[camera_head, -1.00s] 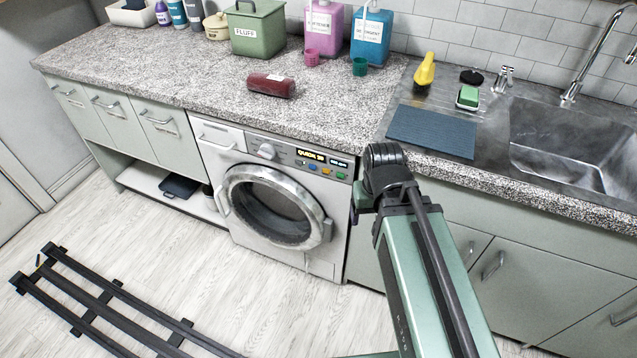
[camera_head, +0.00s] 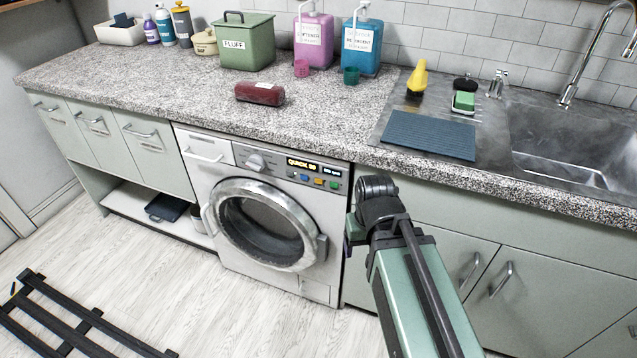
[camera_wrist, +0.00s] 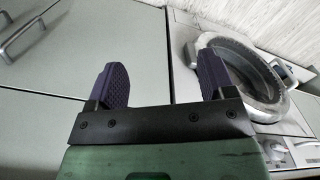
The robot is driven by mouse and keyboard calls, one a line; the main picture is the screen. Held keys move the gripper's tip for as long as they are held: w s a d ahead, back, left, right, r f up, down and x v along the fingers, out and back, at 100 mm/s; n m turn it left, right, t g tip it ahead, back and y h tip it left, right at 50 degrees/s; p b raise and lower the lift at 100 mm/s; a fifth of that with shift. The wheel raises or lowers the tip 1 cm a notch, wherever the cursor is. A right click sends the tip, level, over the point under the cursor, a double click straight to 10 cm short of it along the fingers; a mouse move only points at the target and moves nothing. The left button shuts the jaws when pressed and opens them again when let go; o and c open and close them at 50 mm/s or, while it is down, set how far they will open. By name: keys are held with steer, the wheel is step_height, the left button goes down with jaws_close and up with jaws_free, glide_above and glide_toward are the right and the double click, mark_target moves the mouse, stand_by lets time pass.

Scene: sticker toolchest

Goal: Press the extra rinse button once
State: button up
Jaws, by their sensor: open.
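The front-loading washing machine (camera_head: 323,262) stands under the counter, door closed. Its top panel has a dial (camera_head: 255,161), a lit display (camera_head: 302,164) reading like "QUICK 30", and a row of small coloured buttons (camera_head: 319,182); their labels are too small to read, so I cannot tell which is extra rinse. My gripper (camera_wrist: 160,74) is open and empty, its two purple pads wide apart. In the head view it is mostly hidden by my arm, right of the machine. In the wrist view the machine door (camera_wrist: 240,72) lies behind and right of the right finger.
Cabinet doors (camera_head: 436,255) are right of the machine. The counter (camera_head: 200,95) above holds a dark red case (camera_head: 260,93), a green FLUFF box (camera_head: 246,42) and pink and blue dispensers (camera_head: 362,48). The sink (camera_head: 565,145) is at right. Floor before the machine is clear.

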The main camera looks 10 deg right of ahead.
jaws_close()
stand_by(1.5)
